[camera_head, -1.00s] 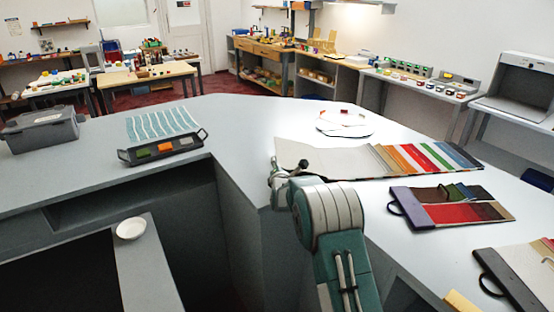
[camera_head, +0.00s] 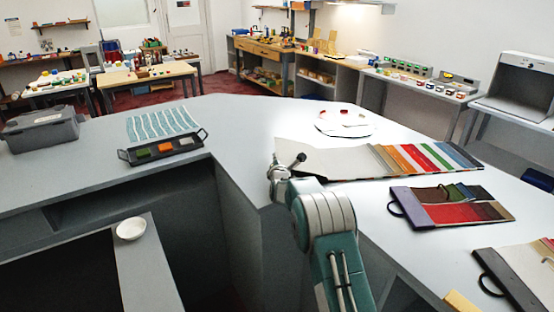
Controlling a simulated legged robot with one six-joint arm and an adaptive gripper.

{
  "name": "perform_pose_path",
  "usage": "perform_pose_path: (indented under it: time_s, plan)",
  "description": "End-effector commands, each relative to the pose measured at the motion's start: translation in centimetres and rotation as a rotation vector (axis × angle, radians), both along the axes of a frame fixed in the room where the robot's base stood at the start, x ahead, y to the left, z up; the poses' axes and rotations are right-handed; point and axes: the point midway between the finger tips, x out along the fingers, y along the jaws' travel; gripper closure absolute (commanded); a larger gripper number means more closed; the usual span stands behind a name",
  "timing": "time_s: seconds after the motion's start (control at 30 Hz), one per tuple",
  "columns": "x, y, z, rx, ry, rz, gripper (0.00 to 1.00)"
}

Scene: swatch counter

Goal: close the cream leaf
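A cream leaf (camera_head: 322,156) lies spread flat on the pale counter, left of a page of coloured stripes (camera_head: 425,158) in an open swatch book. A second swatch book with a pale cream sheet (camera_head: 530,257) and a dark handled spine is cut off at the lower right. My gripper (camera_head: 289,164) is at the end of the teal and white arm, at the left end of the first cream leaf in the picture. Its fingers are too small and turned away to show whether they are open. Contact with the leaf cannot be told.
A purple-handled swatch board (camera_head: 452,206) lies right of my arm. A white round sheet with red pieces (camera_head: 344,123) lies behind the leaf. A black tray of coloured blocks (camera_head: 162,148) and a grey box (camera_head: 41,128) stand left. The counter between is clear.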

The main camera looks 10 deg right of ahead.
Motion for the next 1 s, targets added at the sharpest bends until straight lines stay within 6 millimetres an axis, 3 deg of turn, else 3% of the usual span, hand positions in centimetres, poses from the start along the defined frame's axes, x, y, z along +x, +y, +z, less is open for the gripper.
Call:
perform_pose_path:
  time_s: [0.43,0.67,1.0]
  plan:
    - [0.0,-0.3,1.2,0.077,-0.003,-0.001,1.00]
    - [-0.1,-1.3,3.9,0.240,-0.015,-0.001,1.00]
    - [-0.2,-4.2,8.2,0.558,-0.031,-0.003,1.00]
